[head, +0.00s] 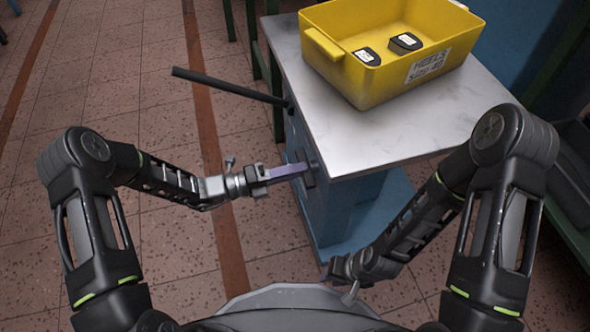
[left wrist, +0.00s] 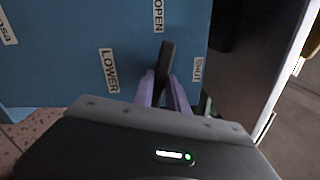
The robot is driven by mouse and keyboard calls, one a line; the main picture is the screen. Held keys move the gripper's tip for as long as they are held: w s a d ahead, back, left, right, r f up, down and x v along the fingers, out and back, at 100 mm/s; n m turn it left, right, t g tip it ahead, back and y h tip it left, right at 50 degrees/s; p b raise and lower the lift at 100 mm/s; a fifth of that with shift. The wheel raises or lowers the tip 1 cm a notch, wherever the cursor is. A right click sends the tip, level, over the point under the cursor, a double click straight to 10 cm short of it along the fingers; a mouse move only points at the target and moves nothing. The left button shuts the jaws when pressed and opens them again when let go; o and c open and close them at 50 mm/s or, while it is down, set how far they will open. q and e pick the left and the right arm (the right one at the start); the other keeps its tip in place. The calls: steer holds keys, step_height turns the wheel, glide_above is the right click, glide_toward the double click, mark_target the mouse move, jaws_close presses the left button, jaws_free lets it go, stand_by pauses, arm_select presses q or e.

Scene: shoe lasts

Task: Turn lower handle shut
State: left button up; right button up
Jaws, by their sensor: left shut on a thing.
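The lower handle is a short dark bar (left wrist: 167,57) on the blue cabinet side, beside the LOWER label (left wrist: 109,70). In the left wrist view it points up and slightly right, with the OPEN label (left wrist: 158,16) above it and the SHUT label (left wrist: 197,69) to its right. My left gripper (left wrist: 163,88) has its purple fingers closed around the handle. In the head view my left gripper (head: 290,172) reaches the cabinet side from the left, and the handle is mostly hidden there. My right gripper (head: 350,284) hangs low in front of the cabinet; its fingers are unclear.
A long black bar (head: 228,85) sticks out left from the cabinet, above my left gripper. A yellow bin (head: 390,82) with black heel pieces stands on the grey cabinet top (head: 350,145). Tiled floor to the left is clear.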

arm_select(q)
jaws_close()
steer(key=shift+m, duration=0.4)
steer(key=m+p, duration=0.3)
steer(key=m, duration=1.1)
steer(key=shift+f, duration=0.1)
stand_by(0.4)
steer(key=o, duration=0.7)
jaws_free()
